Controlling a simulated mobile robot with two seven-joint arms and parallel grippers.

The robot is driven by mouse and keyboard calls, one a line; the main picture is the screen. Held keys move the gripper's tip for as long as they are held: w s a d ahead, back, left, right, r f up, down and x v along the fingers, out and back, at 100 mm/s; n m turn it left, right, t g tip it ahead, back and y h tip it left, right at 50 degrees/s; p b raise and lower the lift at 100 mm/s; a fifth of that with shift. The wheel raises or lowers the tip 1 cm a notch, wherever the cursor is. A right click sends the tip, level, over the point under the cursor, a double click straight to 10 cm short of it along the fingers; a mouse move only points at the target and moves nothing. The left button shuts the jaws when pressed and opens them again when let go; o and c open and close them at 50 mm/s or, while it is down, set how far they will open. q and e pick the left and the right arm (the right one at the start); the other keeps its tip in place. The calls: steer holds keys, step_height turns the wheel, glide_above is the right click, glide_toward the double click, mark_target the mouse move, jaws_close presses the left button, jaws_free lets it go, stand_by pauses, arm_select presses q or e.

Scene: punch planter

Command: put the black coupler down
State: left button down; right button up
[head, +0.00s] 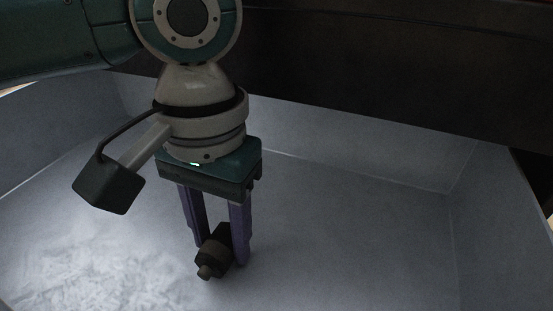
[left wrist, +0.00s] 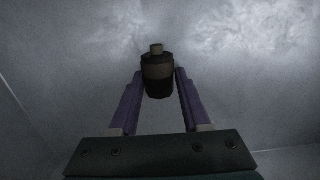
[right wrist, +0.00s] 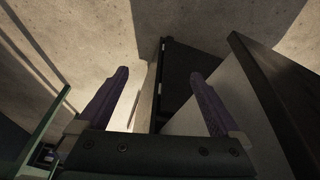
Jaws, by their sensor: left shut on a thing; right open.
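The black coupler (head: 215,253) is a short dark cylinder with a brownish band and a small stub at one end. My left gripper (head: 222,247) is shut on it, with a purple finger on each side, and points down inside a grey bin. The coupler also shows between the fingertips in the left wrist view (left wrist: 157,76). I cannot tell whether the coupler touches the bin floor. My right gripper (right wrist: 160,85) is open and empty in the right wrist view, and it is not in the head view.
The grey bin (head: 340,225) has a wide bare floor around the left gripper and sloping walls (head: 390,150) at the back and right. A dark brown panel (head: 400,70) stands behind it. In the right wrist view, dark panels (right wrist: 270,90) stand near the right gripper.

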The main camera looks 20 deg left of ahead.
mark_target(225, 230)
arm_select(q)
steer(key=shift+f, duration=0.1)
steer(key=shift+f+p, duration=0.1)
steer(key=shift+p, duration=0.2)
steer(key=shift+c, duration=1.8)
jaws_free()
step_height(225, 230, up, 12)
steer(key=p, duration=0.7)
steer(key=shift+w, duration=0.4)
steer(key=shift+d, duration=0.1)
